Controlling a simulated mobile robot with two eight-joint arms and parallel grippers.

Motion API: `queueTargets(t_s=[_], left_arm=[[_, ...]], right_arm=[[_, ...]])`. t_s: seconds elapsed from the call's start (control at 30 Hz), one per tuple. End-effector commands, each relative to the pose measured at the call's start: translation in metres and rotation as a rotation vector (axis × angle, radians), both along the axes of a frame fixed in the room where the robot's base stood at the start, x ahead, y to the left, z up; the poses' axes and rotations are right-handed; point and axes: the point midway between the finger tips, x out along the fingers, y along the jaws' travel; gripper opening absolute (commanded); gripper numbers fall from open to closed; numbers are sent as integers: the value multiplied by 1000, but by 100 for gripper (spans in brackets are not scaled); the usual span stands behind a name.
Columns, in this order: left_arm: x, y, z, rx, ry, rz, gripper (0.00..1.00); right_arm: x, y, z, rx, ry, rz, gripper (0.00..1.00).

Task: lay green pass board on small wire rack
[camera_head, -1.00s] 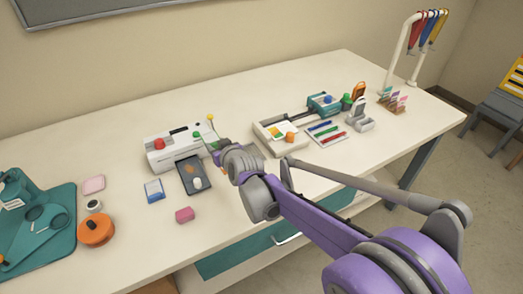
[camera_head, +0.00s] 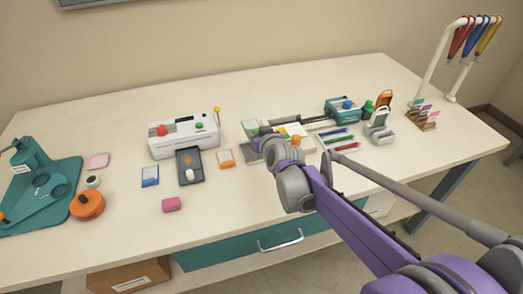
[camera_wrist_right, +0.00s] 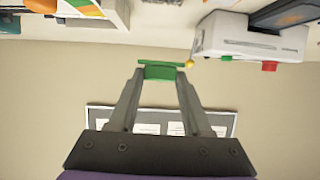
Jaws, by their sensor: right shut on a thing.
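My right gripper (camera_head: 260,131) is above the table, right of the white laminator. In the right wrist view its two fingers (camera_wrist_right: 160,74) are shut on the green pass board (camera_wrist_right: 160,71), seen edge-on between the tips. My left gripper is not in view.
The laminator (camera_head: 183,133) with a dark tray (camera_head: 190,168) stands left. An orange-and-white card (camera_head: 226,158) lies between tray and rack.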

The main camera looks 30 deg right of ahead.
Motion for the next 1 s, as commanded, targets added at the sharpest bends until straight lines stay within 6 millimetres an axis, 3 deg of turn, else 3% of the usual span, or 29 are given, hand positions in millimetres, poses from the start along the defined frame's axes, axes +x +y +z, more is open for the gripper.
queueTargets(t_s=[0.13,0.33,0.57,0.77,1.0], left_arm=[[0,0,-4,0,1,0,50],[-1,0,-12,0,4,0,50],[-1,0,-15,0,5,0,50],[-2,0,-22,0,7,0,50],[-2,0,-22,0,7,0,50]], right_arm=[[0,0,-14,0,0,1,0],[0,0,-51,1,0,1,0],[0,0,-70,0,0,1,0],[1,0,-98,0,0,1,0],[0,0,-100,0,0,1,0]])
